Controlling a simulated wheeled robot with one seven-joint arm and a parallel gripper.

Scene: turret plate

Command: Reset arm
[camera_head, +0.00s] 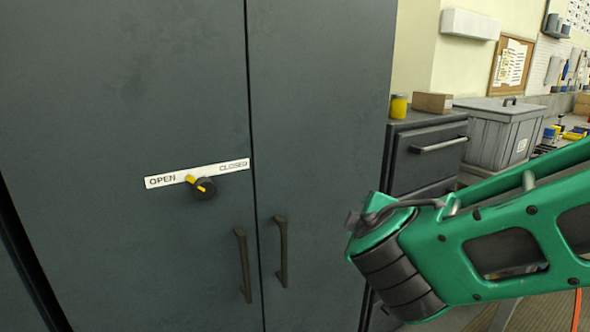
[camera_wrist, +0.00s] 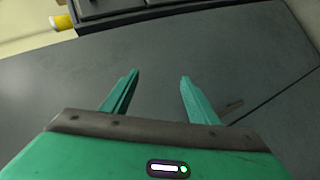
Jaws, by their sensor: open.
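My gripper (camera_wrist: 160,77) shows in the wrist view with its two green fingers apart and nothing between them. It is in front of the dark grey cabinet surface (camera_wrist: 215,45); I cannot tell the exact gap. In the head view my green arm reaches in from the right, and the fingers cannot be made out there. The tall dark cabinet (camera_head: 130,90) has two closed-looking doors.
Two dark vertical handles (camera_head: 244,265) (camera_head: 281,250) stick out from the doors. A drawer unit (camera_head: 425,160) at right bears a yellow can (camera_head: 398,106) and a cardboard box (camera_head: 433,103). A grey lidded bin (camera_head: 500,125) stands behind it.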

